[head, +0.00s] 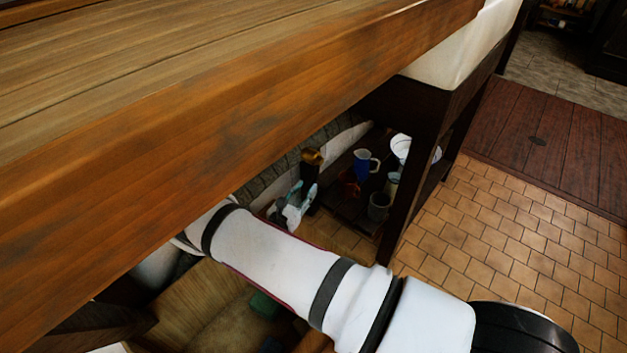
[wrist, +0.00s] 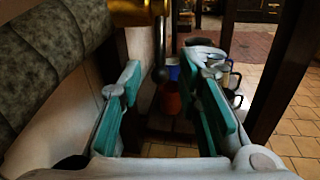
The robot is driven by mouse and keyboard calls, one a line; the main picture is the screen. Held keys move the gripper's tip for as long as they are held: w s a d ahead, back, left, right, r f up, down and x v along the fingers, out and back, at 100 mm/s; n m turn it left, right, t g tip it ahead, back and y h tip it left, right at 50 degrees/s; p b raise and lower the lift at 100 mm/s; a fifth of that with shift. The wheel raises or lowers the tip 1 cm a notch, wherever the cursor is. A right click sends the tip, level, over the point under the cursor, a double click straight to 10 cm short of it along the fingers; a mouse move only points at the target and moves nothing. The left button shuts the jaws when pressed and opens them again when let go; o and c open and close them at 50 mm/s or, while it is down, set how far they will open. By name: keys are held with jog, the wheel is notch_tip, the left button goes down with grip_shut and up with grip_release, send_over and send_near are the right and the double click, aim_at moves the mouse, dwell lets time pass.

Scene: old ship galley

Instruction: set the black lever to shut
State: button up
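A brass fitting (wrist: 138,12) shows at the top of the wrist view, cut off by the frame edge. A thin dark lever (wrist: 160,50) hangs down from its right side and ends in a round dark knob (wrist: 160,74). My gripper (wrist: 165,100) is open, with its teal pads apart. The knob appears between the fingers in the picture, beyond them; I cannot tell the exact distance, and I see no contact. In the head view the brass fitting (head: 312,156) is just above my gripper (head: 300,200), and the lever cannot be made out there.
A wooden counter (head: 200,110) covers much of the head view above my arm. A dark shelf (head: 345,205) holds a blue jug (head: 363,166), a grey mug (head: 378,207) and other vessels. A dark post (head: 413,180) stands right of it. Tiled floor (head: 520,230) is open at right.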

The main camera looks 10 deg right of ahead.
aim_at(315, 177)
jog(key=shift+b+x, duration=0.7)
jog(key=shift+x, duration=2.45)
grip_shut()
jog(key=shift+s, duration=0.1)
